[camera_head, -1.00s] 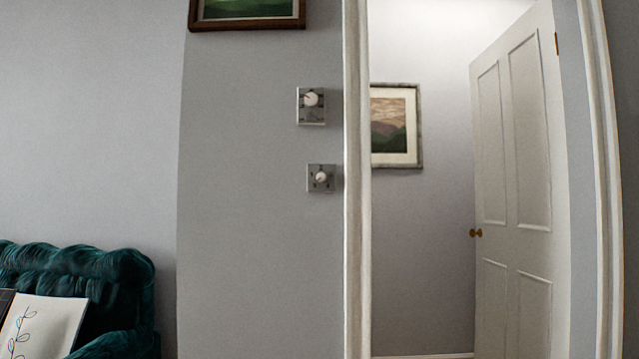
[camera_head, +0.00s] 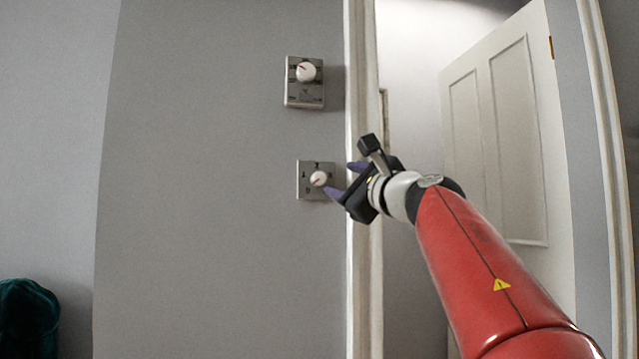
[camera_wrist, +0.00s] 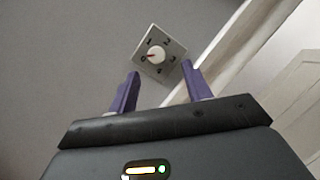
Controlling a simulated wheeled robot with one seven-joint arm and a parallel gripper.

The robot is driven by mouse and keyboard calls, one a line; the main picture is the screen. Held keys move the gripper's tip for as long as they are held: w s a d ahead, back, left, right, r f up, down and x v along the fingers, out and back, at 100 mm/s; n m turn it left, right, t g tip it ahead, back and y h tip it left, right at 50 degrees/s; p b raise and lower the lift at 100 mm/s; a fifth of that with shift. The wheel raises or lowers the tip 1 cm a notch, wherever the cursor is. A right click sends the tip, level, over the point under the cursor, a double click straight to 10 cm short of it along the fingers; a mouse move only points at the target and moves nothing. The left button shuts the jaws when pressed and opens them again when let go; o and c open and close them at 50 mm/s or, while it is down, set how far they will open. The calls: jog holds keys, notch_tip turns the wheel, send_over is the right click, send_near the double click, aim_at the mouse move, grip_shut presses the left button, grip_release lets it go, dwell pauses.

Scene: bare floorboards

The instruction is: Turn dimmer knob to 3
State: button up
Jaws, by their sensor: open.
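The lower wall plate (camera_head: 303,185) is square and metallic, with a round white knob (camera_head: 319,178) in its middle. In the wrist view the plate (camera_wrist: 175,49) looks tilted, with digits around the knob (camera_wrist: 157,54). The knob's red pointer is turned left, towards what looks like the 0. My gripper (camera_head: 345,181) is open and empty, just right of the plate and in front of the wall. In the wrist view its purple fingers (camera_wrist: 160,70) point towards the plate, with the knob ahead between the tips, apart from them.
A second metallic plate (camera_head: 304,97) with a white knob (camera_head: 306,72) is on the wall above. A white door frame (camera_head: 358,300) stands close right of the plates, with an open white door (camera_head: 515,150) beyond. The wall to the left is clear.

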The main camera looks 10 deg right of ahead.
aim_at(319, 178)
jog(key=w+a+p, duration=0.1)
jog(key=w, duration=0.1)
jog(key=w+a+r+n+p, duration=0.1)
jog(key=w, duration=0.2)
jog(key=w+a+n+p, duration=0.1)
jog(key=w, duration=0.1)
jog(key=shift+w+r+g, duration=0.2)
jog(key=shift+w+g, duration=0.1)
jog(key=shift+g, duration=0.1)
jog(key=shift+c, duration=0.2)
jog(key=c, duration=0.9)
